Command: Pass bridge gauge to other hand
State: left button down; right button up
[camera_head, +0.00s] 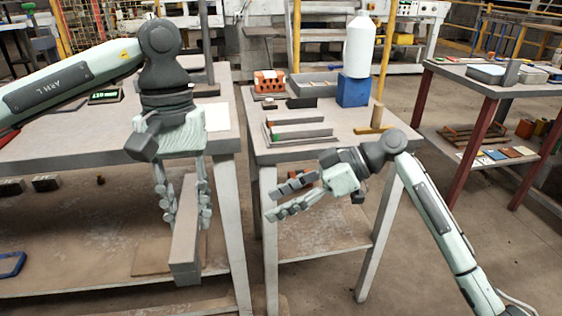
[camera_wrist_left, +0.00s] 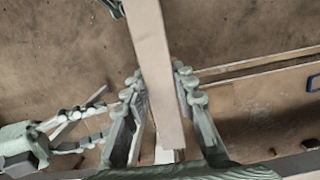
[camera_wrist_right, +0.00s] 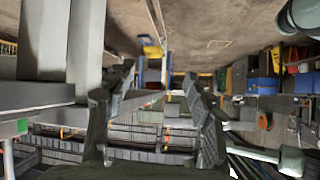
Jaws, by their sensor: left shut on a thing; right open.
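The bridge gauge, which I take to be the long grey-beige bar (camera_head: 186,235), is held between the fingers of my left gripper (camera_head: 182,205), in front of the left table. In the left wrist view the bar (camera_wrist_left: 152,60) runs between the fingers (camera_wrist_left: 155,90) of that gripper, which is shut on it. My right gripper (camera_head: 272,201) is open and empty, to the right of the bar and pointing left towards it. In the right wrist view its fingers (camera_wrist_right: 160,90) are spread with nothing between them. The right gripper does not touch the bar.
The right table (camera_head: 300,150) carries an orange hollow brick (camera_head: 269,82), a blue block (camera_head: 353,90) under a white bottle (camera_head: 359,48), and a tray (camera_head: 302,138). A gap separates it from the left table (camera_head: 60,140). A red-legged table (camera_head: 485,115) stands at right.

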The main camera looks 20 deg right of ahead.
notch_tip(320, 180, up, 9)
jog(key=n+g+y, duration=0.1)
jog(key=n+y, duration=0.1)
jog(key=n, duration=0.1)
jog(key=s+x, duration=0.1)
jog(key=x, duration=1)
jog(key=shift+a, duration=0.55)
jog(key=shift+r, duration=0.15)
grip_shut()
pick_arm(q)
jog(key=c, duration=1.1)
grip_release()
jog(key=shift+c, duration=0.2)
